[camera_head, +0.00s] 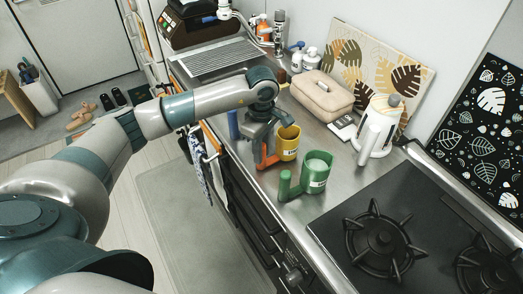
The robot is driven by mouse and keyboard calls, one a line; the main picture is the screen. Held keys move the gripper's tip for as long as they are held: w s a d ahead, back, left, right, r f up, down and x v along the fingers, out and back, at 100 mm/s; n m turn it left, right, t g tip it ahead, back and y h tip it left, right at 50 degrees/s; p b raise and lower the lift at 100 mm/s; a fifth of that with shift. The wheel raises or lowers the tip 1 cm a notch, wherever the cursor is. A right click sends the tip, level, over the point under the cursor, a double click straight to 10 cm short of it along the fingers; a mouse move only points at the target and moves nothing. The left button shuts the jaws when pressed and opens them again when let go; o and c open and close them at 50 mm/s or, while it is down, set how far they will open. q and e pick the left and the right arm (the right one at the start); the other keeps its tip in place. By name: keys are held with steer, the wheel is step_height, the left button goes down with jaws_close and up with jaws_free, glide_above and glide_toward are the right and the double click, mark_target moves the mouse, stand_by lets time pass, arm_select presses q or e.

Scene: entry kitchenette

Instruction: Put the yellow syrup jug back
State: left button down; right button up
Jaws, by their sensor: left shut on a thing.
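The yellow syrup jug (288,145) stands upright on the steel counter, or just above it; I cannot tell if its base touches. A green jug (317,172) with a green handle stands in front and to the right, close to the yellow one. My right gripper is not in view.
A blue upright thing (233,125) is partly hidden behind my gripper. A black gas hob (345,205) lies at the right. The steel drainer (220,58) is at the back left.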

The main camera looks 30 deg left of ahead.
arm_select(q)
steer(key=shift+f, duration=0.2)
steer(key=c, duration=1.5)
jaws_free()
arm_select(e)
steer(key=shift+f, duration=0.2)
arm_select(q)
steer(key=shift+r, duration=0.1)
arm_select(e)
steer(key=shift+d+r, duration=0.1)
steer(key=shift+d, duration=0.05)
